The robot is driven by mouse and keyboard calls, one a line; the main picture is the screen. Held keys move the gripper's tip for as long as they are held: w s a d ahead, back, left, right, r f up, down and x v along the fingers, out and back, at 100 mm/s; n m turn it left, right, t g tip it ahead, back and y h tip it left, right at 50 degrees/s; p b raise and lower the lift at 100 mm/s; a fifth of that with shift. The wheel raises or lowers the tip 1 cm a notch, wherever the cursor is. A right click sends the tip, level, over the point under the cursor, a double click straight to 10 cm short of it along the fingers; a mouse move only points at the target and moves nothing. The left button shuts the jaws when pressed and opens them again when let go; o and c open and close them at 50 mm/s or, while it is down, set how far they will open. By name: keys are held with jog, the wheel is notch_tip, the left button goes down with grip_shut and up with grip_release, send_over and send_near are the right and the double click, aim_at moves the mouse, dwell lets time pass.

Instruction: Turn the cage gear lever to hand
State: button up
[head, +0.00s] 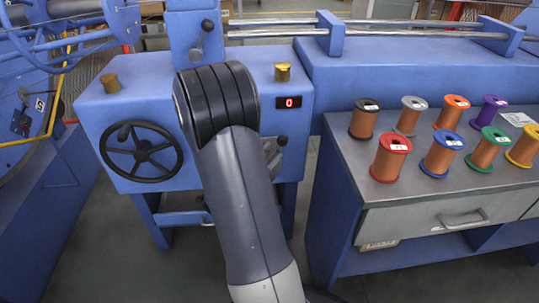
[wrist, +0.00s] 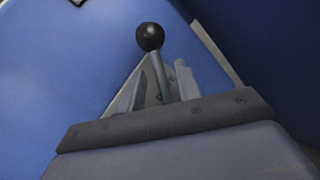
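A lever with a black ball knob (wrist: 150,37) and a thin grey rod stands in the wrist view against a blue machine face. My gripper (wrist: 162,64) is open, its two grey fingers on either side of the rod, below the knob. The rod appears nearer the right finger; I cannot tell whether they touch. A lever knob (head: 282,141) on a grey plate shows just right of my arm on the blue gearbox (head: 240,180). I see no readable position label.
The gearbox carries a black handwheel (head: 141,150), a red display reading 0 (head: 289,102), brass caps and another black-knobbed lever (head: 207,26) above. A bench (head: 420,196) with several wire spools stands on the right. Blue machinery with a yellow rail is on the left.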

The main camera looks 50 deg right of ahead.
grip_shut()
dwell(0.4)
